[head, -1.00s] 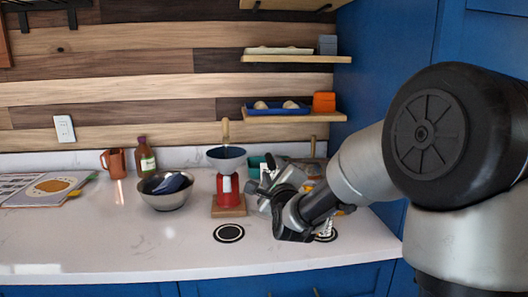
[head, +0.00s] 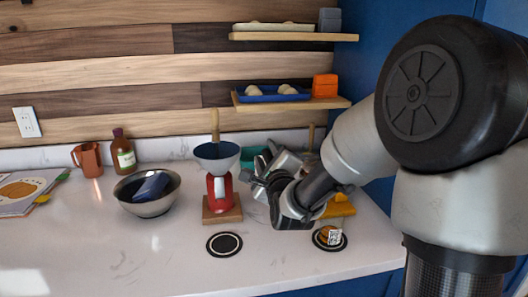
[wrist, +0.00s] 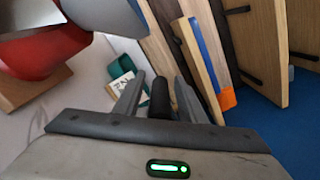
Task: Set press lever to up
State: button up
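A red-bodied device (head: 219,191) that looks like the press stands on a wooden base (head: 222,213), under a dark blue funnel-shaped top (head: 217,157). A light wooden handle (head: 215,124) stands upright above it. My gripper (head: 256,178) is just right of the device. In the wrist view, the red body (wrist: 40,52) is at the upper left. My gripper (wrist: 160,88) has its fingers apart there, with a dark rounded bar (wrist: 160,98) between them. I see gaps beside the bar; whether it is the press lever I cannot tell.
A steel bowl (head: 147,202) with a blue item, a bottle (head: 123,155) and a copper mug (head: 87,160) stand left. A teal container (head: 250,155) is behind my gripper. Shelves (head: 295,103) hang above. The front counter is mostly clear, with two dark round pads.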

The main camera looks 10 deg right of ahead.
grip_shut()
jog(key=shift+r, duration=0.2)
